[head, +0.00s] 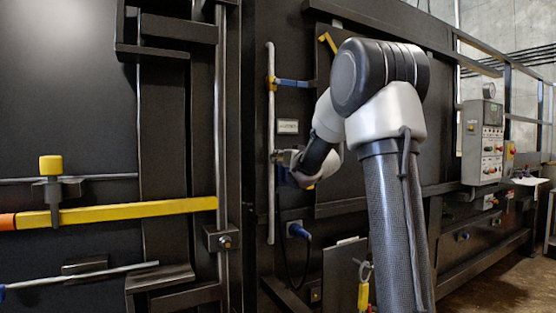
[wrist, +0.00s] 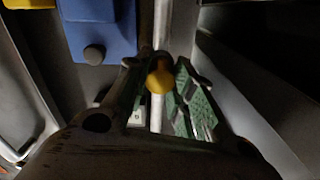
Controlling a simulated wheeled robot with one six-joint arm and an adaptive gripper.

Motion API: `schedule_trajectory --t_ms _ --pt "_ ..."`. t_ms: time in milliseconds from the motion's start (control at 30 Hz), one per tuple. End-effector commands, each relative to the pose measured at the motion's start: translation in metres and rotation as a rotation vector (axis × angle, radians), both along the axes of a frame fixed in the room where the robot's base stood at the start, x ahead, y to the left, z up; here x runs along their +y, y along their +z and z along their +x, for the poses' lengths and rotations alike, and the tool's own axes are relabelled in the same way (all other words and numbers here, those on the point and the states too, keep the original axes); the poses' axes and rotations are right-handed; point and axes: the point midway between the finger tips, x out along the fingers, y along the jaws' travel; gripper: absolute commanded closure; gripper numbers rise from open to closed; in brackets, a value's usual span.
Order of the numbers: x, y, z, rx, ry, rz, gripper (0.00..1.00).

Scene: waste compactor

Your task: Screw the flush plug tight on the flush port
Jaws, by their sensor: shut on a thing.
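My gripper (head: 276,156) reaches to the vertical grey pipe on the dark machine wall in the head view. In the wrist view, the green-padded fingers of my gripper (wrist: 158,84) stand on both sides of a yellow rounded piece (wrist: 160,81), which looks like the flush plug. The gripper is shut on it. The pale pipe (wrist: 160,25) runs straight behind it. The flush port is hidden behind the plug and fingers, so I cannot tell how the plug sits on it. In the head view my wrist covers the plug.
A blue block (wrist: 98,28) with a dark round knob is close to the left finger in the wrist view. A valve with a blue handle (head: 292,83) sits higher on the pipe (head: 270,120). A blue connector (head: 298,230) with a cable is below. A control box (head: 482,142) stands right.

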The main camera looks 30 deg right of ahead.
Motion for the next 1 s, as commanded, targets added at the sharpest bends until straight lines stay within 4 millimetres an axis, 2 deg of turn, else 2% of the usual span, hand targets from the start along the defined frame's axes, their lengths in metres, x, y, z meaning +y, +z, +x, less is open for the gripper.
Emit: schedule_trajectory --t_ms 133,467,700,800,1000 --pt "0.0001 0.0001 0.0001 0.005 0.000 0.134 1.00" --pt "0.0001 0.0001 0.0002 0.006 0.000 0.176 1.00" --pt "0.0001 0.0000 0.0004 0.017 0.000 0.508 1.00" --pt "0.0001 0.0001 0.0004 0.020 0.000 0.585 1.00" --pt "0.0001 0.0001 0.0004 0.020 0.000 0.599 1.00"
